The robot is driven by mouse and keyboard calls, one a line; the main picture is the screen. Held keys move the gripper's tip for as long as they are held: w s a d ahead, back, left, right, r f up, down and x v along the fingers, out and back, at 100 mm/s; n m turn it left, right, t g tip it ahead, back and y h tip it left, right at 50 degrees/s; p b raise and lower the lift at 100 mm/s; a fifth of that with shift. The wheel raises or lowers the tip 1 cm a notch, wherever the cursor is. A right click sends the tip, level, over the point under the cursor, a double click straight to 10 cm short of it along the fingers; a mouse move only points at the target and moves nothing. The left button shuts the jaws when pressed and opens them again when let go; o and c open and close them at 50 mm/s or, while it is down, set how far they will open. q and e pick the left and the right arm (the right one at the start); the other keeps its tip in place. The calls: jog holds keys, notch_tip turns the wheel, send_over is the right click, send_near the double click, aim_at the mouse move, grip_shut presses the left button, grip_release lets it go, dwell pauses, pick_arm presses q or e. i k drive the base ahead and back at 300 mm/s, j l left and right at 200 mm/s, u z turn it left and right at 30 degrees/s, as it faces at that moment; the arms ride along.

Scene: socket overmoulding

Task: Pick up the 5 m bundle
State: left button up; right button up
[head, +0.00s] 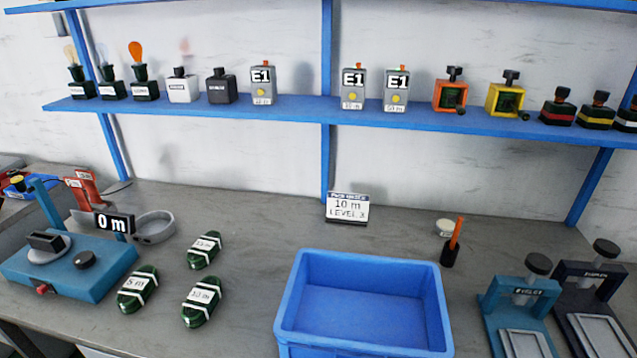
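The 5 m bundle (137,290) is a dark green coil with white bands and a label that reads "5 m". It lies on the grey bench at the front left, beside the blue-teal measuring device. Two similar green bundles lie to its right. The nearer one (202,302) has a label that seems to read "10 m". The farther one (204,250) has a label too small to read surely. Neither of my grippers shows in the head view.
A blue open crate (438,310) stands at the front middle. The teal device (100,275) with a "0 m" display is at the left. A "10 m LEVEL 3" sign (347,208) stands behind the crate. Two presses (520,295) are at the right. A blue shelf (290,108) overhangs the back.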

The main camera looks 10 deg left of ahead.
aim_at(133, 296)
jog(key=j+u, duration=0.1)
jog(key=u, duration=0.65)
jog(key=j+u, duration=0.1)
jog(key=u, duration=0.3)
jog(key=i+u, duration=0.1)
jog(key=u, duration=0.3)
